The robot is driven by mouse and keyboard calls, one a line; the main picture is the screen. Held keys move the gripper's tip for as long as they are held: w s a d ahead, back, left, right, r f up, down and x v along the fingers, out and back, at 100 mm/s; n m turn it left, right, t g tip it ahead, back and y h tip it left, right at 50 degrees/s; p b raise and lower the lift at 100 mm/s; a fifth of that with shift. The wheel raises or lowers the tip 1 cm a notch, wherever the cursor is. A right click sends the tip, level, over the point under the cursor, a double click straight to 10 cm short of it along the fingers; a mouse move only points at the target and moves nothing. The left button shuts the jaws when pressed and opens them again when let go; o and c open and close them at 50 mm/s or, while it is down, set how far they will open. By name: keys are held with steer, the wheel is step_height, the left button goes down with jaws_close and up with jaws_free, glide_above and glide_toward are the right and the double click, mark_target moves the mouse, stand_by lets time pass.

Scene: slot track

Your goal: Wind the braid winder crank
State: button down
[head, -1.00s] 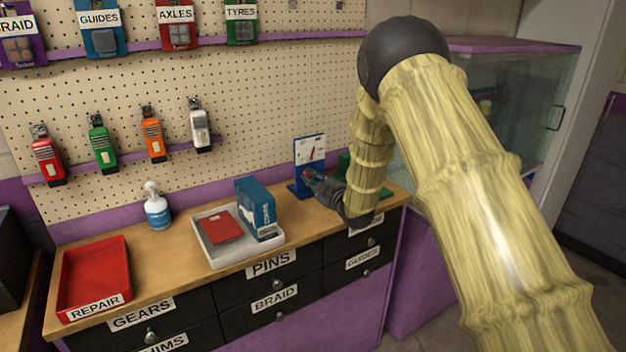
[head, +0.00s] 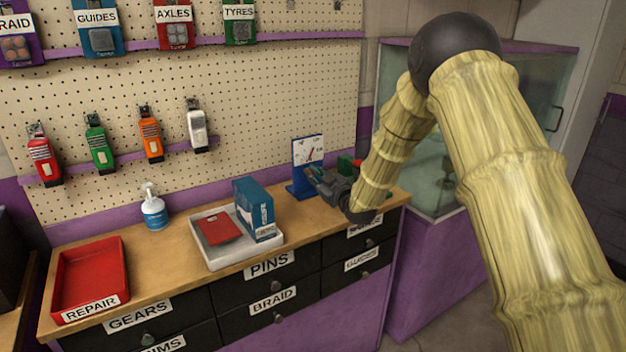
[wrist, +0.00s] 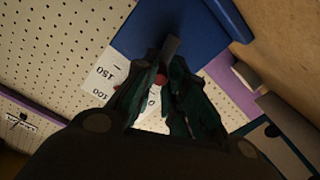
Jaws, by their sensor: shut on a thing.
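The braid winder (head: 301,188) appears to be the blue stand with a white printed panel at the back right of the bench. In the wrist view its blue body (wrist: 205,20) fills the upper middle, with the white panel (wrist: 103,82) at the left. My gripper (head: 312,176) is at the front right of the stand. In the wrist view my gripper (wrist: 164,68) has its dark fingers closed around a grey bar-like part (wrist: 171,46), apparently the crank handle. A small red round part (wrist: 161,81) shows between the fingers. The fingers hide most of the crank.
Left of the winder, a white tray (head: 214,262) holds a red item and a blue box (head: 254,208). A spray bottle (head: 153,209) and red repair tray (head: 66,306) stand farther left. A green item (head: 345,163) is behind my gripper. A glass case (head: 436,180) is at the right.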

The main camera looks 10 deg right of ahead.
steer(key=shift+w+d+f+m, duration=0.1)
steer(key=shift+d+m, duration=0.15)
steer(key=shift+m, duration=0.55)
steer(key=shift+d+m, duration=0.2)
steer(key=shift+m, duration=0.6)
steer(key=c, duration=1.4)
jaws_free()
steer(key=shift+d, duration=0.1)
steer(key=v, duration=1.2)
